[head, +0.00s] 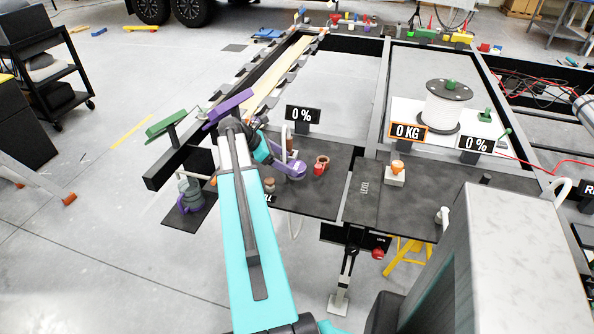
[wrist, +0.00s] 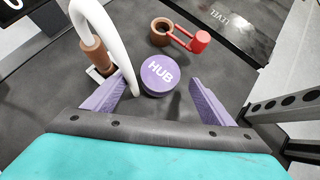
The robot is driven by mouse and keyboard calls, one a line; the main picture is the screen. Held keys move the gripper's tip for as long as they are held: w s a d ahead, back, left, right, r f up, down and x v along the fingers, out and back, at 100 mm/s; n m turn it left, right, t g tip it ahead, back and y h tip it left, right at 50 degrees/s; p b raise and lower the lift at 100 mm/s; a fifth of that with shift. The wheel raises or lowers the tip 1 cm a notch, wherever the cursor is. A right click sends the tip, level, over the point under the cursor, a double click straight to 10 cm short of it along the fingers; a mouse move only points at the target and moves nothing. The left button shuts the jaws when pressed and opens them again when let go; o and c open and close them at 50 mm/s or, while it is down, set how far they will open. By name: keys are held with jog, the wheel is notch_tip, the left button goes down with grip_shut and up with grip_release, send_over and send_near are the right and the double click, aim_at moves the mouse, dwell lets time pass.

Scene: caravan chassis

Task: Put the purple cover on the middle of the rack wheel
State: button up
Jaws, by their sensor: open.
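The purple cover is a round disc marked HUB (wrist: 161,75), seen in the wrist view on or above the dark deck. My gripper (wrist: 158,86) is open, with one purple finger to the left of the cover and the other to its right. The cover sits near the fingertips with a visible gap on the right; whether the left finger touches it is hard to tell. In the head view my gripper (head: 290,169) is low over the front deck, and the cover cannot be told apart from the purple fingers. I cannot pick out the rack wheel with certainty.
A white curved pipe with a brown sleeve (wrist: 95,54) stands close to my left finger. A brown ring with a red handle (wrist: 163,31) lies just beyond the cover. A cable drum (head: 449,105) stands farther right. The deck (head: 335,188) has some bare room.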

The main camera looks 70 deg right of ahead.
aim_at(295, 166)
jog(key=shift+p+x, duration=0.75)
jog(key=shift+x, duration=1.85)
jog(key=shift+a, duration=0.1)
jog(key=c, duration=1.3)
jog(key=shift+r, duration=0.15)
jog(key=shift+r+b, duration=0.85)
jog(key=shift+r, duration=4)
